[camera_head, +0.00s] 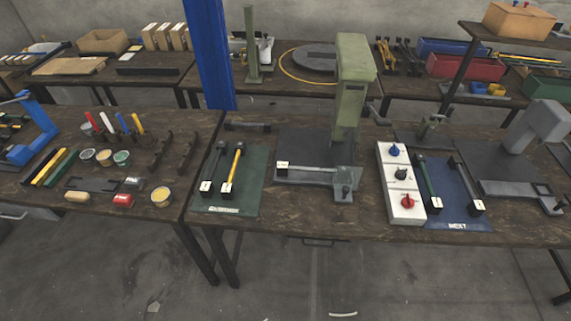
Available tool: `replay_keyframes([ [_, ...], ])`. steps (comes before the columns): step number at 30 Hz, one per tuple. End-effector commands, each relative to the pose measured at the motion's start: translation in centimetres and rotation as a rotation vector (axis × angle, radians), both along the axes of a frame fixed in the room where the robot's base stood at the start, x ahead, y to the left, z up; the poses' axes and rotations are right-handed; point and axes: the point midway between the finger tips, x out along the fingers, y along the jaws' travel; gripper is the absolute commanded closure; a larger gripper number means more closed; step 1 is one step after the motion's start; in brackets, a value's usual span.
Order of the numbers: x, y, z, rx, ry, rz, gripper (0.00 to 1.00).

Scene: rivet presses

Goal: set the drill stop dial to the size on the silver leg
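A white panel (392,180) on the middle bench carries three dials: a blue dial (394,150) at the back, a black dial (401,174) in the middle and a red dial (408,201) at the front. Their labels and settings are too small to read, so I cannot tell which is the drill stop dial. A silver-grey leg (312,169) lies across the base of the pale green press (352,85). A white tag (282,168) is at its left end; its marking is unreadable. My gripper is not in view.
A green mat (228,200) holds a black leg (213,165) and a yellow leg (234,167). A blue mat (458,214) marked NEXT holds green and dark grey legs, right of the panel. A grey press (540,125) stands farther right. The floor before the bench is mostly clear.

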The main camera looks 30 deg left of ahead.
Motion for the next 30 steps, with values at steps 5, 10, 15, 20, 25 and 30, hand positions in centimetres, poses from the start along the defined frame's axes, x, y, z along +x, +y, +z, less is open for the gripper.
replay_keyframes([
  [5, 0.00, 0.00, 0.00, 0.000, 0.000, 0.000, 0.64],
  [10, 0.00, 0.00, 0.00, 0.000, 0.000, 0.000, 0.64],
  [15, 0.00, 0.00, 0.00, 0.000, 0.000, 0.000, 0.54],
  [20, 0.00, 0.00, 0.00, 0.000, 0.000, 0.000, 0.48],
  [25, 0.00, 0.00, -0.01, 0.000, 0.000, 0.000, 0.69],
  [30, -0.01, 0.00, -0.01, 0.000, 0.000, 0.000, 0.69],
])
